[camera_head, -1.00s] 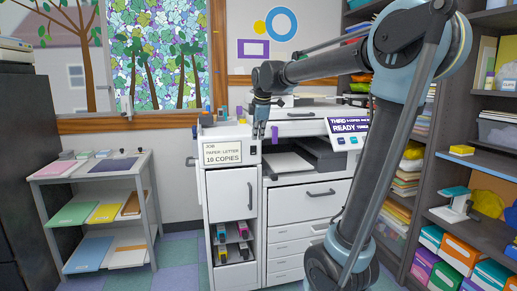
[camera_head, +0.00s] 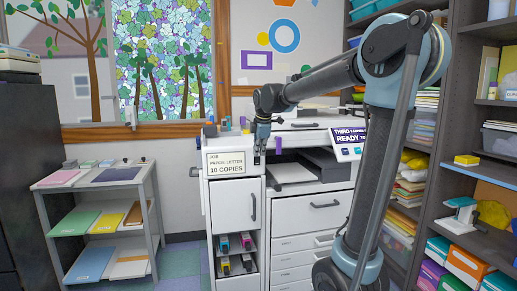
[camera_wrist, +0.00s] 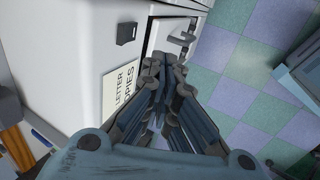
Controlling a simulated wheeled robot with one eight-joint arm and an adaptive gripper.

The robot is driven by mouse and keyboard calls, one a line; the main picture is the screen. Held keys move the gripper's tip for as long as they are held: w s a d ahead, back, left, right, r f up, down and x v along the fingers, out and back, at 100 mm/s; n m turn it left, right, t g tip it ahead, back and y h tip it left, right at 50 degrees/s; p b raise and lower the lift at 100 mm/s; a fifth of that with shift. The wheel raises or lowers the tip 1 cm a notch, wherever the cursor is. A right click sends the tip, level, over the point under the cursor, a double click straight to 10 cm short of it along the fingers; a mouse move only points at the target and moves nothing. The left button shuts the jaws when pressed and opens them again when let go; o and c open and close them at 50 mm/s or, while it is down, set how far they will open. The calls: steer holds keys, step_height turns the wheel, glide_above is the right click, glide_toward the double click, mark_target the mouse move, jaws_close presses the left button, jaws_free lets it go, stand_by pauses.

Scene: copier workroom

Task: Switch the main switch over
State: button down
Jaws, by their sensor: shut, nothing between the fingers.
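A small dark switch (camera_wrist: 126,34) sits on the white front panel of the copier, beside the job card (camera_wrist: 121,88). In the head view the job card (camera_head: 226,163) is on the copier's upper front, and the switch area right of it is hidden behind my gripper (camera_head: 257,158). My gripper also shows in the wrist view (camera_wrist: 163,76), with its fingers together and nothing between them. It is close in front of the panel; in the wrist view its fingertips appear apart from the switch. I cannot tell the switch's position.
A white cabinet door (camera_head: 233,206) with a handle is below the card, above small coloured cartridges. A low shelf rack (camera_head: 97,190) stands left. Tall shelves (camera_head: 440,145) line the right.

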mark_target(258, 159)
steer(key=w+a+f, duration=0.1)
steer(key=w+f, duration=0.3)
steer(key=w, duration=0.2)
steer(key=shift+a+f, duration=0.25)
steer(key=shift+a, duration=0.15)
